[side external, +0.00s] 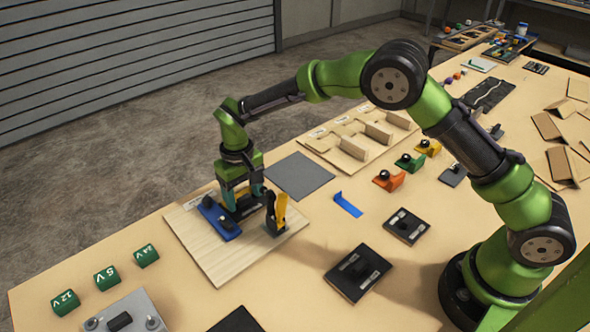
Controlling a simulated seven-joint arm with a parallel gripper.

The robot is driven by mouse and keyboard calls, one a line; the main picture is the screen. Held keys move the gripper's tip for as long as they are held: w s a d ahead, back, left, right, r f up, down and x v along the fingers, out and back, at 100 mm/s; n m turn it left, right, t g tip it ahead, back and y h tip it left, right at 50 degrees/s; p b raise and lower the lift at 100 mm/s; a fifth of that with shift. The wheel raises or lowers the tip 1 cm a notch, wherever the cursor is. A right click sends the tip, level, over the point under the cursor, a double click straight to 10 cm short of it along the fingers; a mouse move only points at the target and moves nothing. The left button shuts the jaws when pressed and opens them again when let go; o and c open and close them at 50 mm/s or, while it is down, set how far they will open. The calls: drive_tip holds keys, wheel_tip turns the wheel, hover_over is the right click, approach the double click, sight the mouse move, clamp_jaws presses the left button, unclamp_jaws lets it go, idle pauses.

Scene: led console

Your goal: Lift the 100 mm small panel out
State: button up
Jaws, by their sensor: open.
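My gripper (243,203) points straight down over a light wooden board (215,265) near the front edge of the table. Its teal fingers are open on either side of a dark piece, partly hidden, that may be the small panel; contact cannot be told. A blue bar with black knobs (219,219) lies beside it on the left. A yellow-handled black clamp (276,214) stands close on the right. Two black panels with raised handles, a smaller one (391,222) and a larger one (342,284), lie apart to the right. Size labels are too small to read.
Green blocks marked 12 V (65,302), 5 V (106,278) and 24 V (146,255) stand at front left. A grey mat (299,176) lies behind the board, with a blue strip (348,204) to its right. Orange, green and yellow knobbed pieces stand farther back.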

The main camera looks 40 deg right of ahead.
sight(244, 197)
drive_tip(key=shift+f, duration=0.1)
drive_tip(key=c, duration=1.2)
drive_tip(key=shift+o, duration=0.2)
wheel_tip(244, 197, up, 14)
